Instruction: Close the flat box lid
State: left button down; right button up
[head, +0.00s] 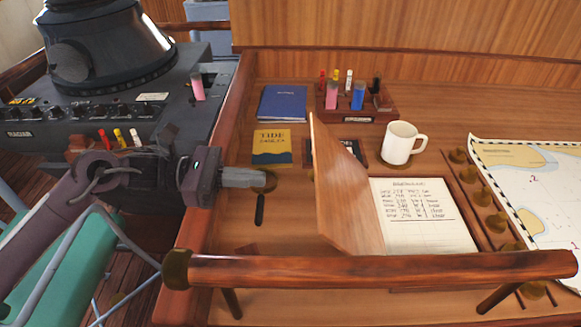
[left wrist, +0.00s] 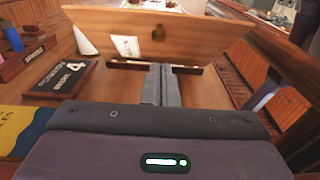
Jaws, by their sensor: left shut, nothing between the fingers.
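The flat box's wooden lid (head: 345,190) stands raised and steeply tilted at the box's left side. In the left wrist view the lid (left wrist: 190,35) spans the top, ahead of the fingers. A page with handwriting (head: 422,212) shows to the right of the lid; the lid hides part of the box. My left gripper (head: 268,179) is shut and empty, to the left of the lid and apart from it in the head view. Its closed fingers (left wrist: 161,84) point toward the lid. My right gripper is not in view.
A magnifying glass (head: 260,208) lies under the left fingertips. A yellow tide book (head: 271,146), blue book (head: 283,103), marker holder (head: 352,113) and white mug (head: 399,143) stand behind. A chart (head: 530,190) lies right. A wooden rail (head: 380,268) crosses the front.

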pick_arm(q)
jog(key=d+p, duration=0.2)
jog(key=d, duration=0.5)
jog(key=shift+d+f, duration=0.2)
jog(key=shift+f, duration=0.05)
